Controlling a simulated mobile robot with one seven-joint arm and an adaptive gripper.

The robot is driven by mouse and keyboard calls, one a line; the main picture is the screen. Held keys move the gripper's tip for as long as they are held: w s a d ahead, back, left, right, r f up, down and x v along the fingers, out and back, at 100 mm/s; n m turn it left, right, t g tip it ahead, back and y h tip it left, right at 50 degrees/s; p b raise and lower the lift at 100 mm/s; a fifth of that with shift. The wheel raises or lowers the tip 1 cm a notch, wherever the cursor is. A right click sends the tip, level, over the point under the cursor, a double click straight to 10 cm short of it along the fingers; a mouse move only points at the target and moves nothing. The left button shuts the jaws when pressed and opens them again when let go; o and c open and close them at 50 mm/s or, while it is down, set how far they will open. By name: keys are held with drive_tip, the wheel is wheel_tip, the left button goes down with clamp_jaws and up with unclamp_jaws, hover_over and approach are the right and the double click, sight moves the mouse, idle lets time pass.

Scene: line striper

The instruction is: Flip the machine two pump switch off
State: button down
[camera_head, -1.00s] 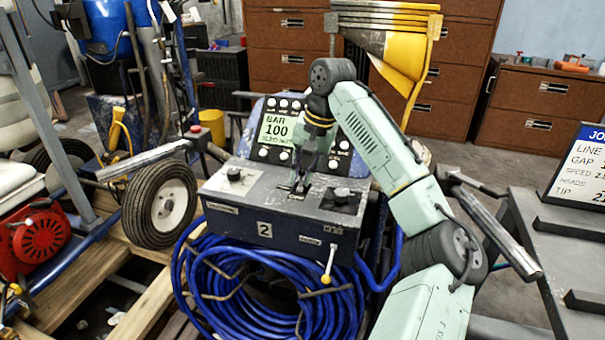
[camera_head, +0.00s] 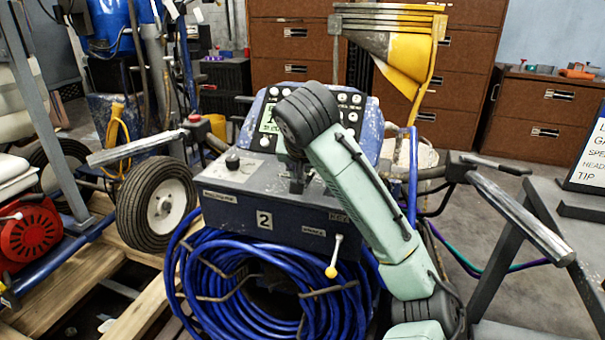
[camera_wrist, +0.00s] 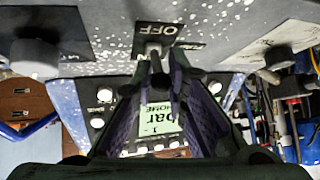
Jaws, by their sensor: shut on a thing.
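The machine two control box (camera_head: 225,210), dark blue with a "2" plate, stands at the centre of the head view. My gripper (camera_head: 297,186) points down at its grey top, with the arm hiding much of the panel. In the wrist view, my gripper (camera_wrist: 160,72) has its fingertips together on the metal pump switch (camera_wrist: 153,48), a small toggle lever. A dark label reading OFF (camera_wrist: 160,31) lies right beside the lever. Which way the lever leans is hard to tell. The switch is hidden in the head view.
A black knob (camera_head: 232,162) sits left of the gripper on the box top. A yellow-tipped lever (camera_head: 333,260) hangs at the front, above coiled blue hose (camera_head: 215,285). The gauge display (camera_head: 268,120) behind is partly covered by my arm. Handlebars (camera_head: 520,225) reach out at the right.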

drive_tip(key=shift+s+a+f+t+b, duration=0.2)
drive_tip(key=shift+f+t+b, duration=0.1)
drive_tip(key=shift+t+b, duration=0.2)
drive_tip(key=c, duration=1.8)
unclamp_jaws()
drive_tip(key=shift+o, duration=1.1)
drive_tip(key=shift+r, duration=0.1)
drive_tip(key=v, duration=1.2)
